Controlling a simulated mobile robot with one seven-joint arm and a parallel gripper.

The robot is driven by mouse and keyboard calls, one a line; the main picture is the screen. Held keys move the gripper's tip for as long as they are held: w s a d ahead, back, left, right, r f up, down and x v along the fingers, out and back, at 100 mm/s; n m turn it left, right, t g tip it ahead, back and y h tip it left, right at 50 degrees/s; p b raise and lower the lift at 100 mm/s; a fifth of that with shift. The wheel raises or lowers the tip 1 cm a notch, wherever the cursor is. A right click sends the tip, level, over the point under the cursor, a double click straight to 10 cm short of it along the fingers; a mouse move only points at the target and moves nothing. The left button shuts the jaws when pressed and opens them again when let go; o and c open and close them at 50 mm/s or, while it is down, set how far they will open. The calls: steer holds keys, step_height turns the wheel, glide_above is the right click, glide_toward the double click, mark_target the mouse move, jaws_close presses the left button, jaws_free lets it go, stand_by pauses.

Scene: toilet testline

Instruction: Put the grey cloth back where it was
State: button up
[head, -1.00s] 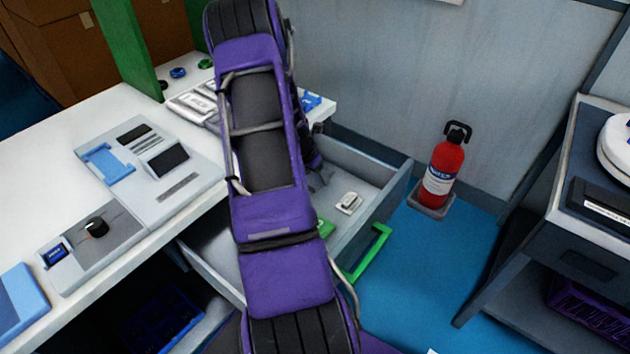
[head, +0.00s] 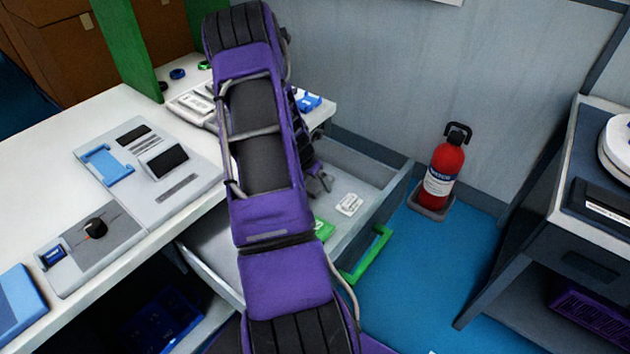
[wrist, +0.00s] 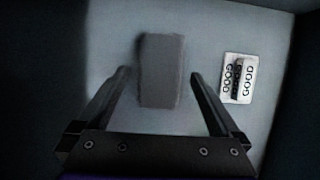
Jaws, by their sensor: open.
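The grey cloth (wrist: 161,88) shows in the wrist view as a small dark grey rectangle over the pale drawer floor. My gripper (wrist: 160,73) is open, with one finger on each side of the cloth and a visible gap to both. I cannot tell how far the fingertips are above the floor. In the head view my gripper (head: 322,182) shows partly beside my purple arm, inside the open drawer (head: 385,207). The cloth is hidden there behind my arm.
A white GOOD tag (wrist: 247,78) lies in the drawer right of my gripper. The drawer has a green handle (head: 368,256). The white worktop (head: 50,150) with devices is at left. A red fire extinguisher (head: 441,172) stands on the blue floor beyond the drawer.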

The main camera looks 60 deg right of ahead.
steer(key=p+v, duration=0.2)
steer(key=v, duration=0.9)
steer(key=shift+a+r, duration=0.25)
steer(key=shift+r, duration=0.1)
